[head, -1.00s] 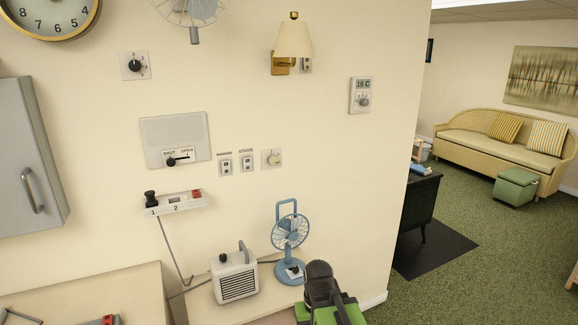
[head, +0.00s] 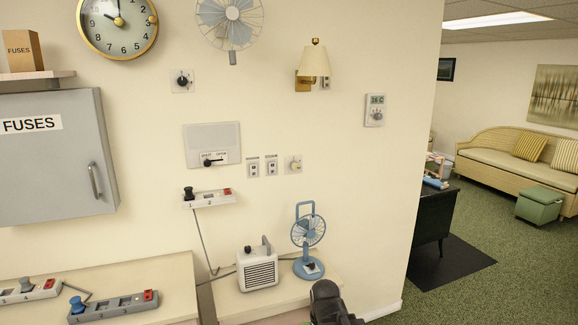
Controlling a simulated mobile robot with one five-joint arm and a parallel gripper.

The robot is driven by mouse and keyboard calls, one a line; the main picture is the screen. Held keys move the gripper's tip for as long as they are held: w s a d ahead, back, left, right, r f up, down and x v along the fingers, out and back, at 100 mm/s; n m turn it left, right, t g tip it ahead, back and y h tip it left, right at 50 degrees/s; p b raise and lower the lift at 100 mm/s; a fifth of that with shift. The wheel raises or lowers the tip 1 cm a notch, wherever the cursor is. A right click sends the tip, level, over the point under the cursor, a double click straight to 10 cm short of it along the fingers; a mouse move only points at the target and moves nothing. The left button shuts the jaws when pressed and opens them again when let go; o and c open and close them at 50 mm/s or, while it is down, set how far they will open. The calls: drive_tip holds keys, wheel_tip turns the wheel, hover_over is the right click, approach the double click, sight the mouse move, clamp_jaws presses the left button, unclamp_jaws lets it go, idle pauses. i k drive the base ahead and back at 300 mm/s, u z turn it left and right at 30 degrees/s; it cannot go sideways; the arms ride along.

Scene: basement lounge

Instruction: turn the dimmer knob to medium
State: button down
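A small round cream knob on a square wall plate (head: 294,165) is right of two switches and looks like the dimmer, though its label cannot be read. Its setting is too small to tell. A black rotary knob (head: 182,80) sits on another plate, higher and to the left, with tiny marks around it. A dark part of my arm (head: 326,302) shows at the bottom edge, well below the cream knob in the picture and apart from the wall controls. I cannot make out gripper fingers.
Below the knob, a blue desk fan (head: 309,232) and a white heater (head: 257,268) stand on a low cabinet. A wall lamp (head: 314,62) and thermostat (head: 375,110) are higher up. A grey fuse box (head: 50,165) juts out at left. Green carpet (head: 480,293) is open at right.

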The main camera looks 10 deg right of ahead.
sight(295, 165)
drive_tip(key=u, duration=0.05)
drive_tip(key=i, duration=0.85)
drive_tip(key=u, duration=4.1)
drive_tip(key=i, duration=0.15)
drive_tip(key=z, duration=1.1)
drive_tip(key=k, duration=1.15)
drive_tip(key=z, duration=0.55)
drive_tip(key=i, duration=1)
drive_tip(key=u, duration=0.15)
